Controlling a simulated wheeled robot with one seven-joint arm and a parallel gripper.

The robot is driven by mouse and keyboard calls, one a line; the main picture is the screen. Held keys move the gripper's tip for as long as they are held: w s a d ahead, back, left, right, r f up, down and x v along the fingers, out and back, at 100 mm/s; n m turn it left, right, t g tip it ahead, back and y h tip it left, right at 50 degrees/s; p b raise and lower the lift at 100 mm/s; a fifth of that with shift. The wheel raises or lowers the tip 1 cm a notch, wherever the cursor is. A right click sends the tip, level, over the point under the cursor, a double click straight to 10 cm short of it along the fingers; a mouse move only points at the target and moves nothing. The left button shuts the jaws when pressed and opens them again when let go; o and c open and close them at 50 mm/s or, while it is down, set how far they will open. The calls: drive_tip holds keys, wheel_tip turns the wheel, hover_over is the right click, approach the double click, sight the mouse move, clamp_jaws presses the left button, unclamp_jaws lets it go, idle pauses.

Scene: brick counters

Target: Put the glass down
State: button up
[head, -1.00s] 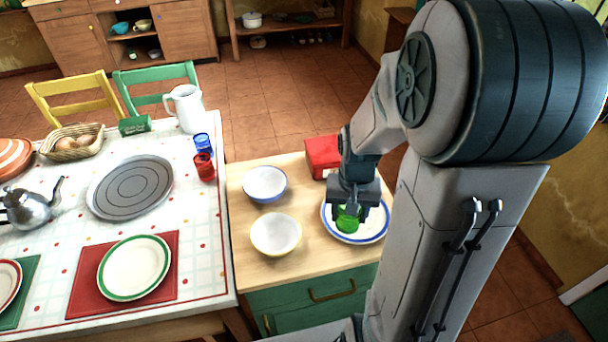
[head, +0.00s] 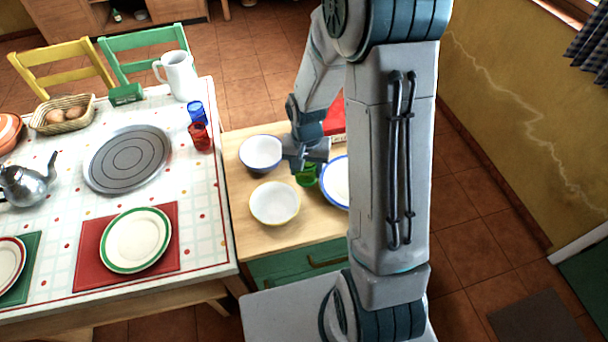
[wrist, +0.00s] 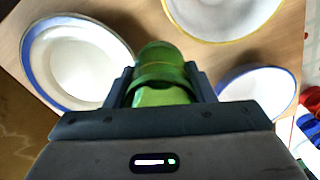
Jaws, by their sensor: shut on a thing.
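The green glass (head: 307,176) is held between the fingers of my gripper (head: 305,163) over the wooden counter, just left of the blue-rimmed plate (head: 337,182). In the wrist view the green glass (wrist: 161,75) sits between both fingers of my gripper (wrist: 163,85), which is shut on it. I cannot tell whether its base touches the counter. My gripper and arm hide part of the glass and of the plate in the head view.
A blue-rimmed bowl (head: 261,153) and a yellow-rimmed bowl (head: 274,204) stand left of the glass. A red box (head: 335,121) is behind. The set table (head: 205,235) holds a red glass (head: 200,137) and a blue glass (head: 197,112). Bare counter (head: 313,220) shows in front.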

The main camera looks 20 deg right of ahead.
sight(305, 178)
drive_tip(key=shift+w+a+f, duration=0.15)
drive_tip(key=shift+f, duration=0.25)
drive_tip(key=shift+f+p, duration=0.35)
drive_tip(key=shift+f, duration=1.4)
drive_tip(key=shift+f, duration=0.1)
drive_tip(key=shift+f+b, duration=0.15)
drive_tip(key=shift+b, duration=0.15)
drive_tip(key=o, duration=1.1)
drive_tip(key=shift+c, duration=0.2)
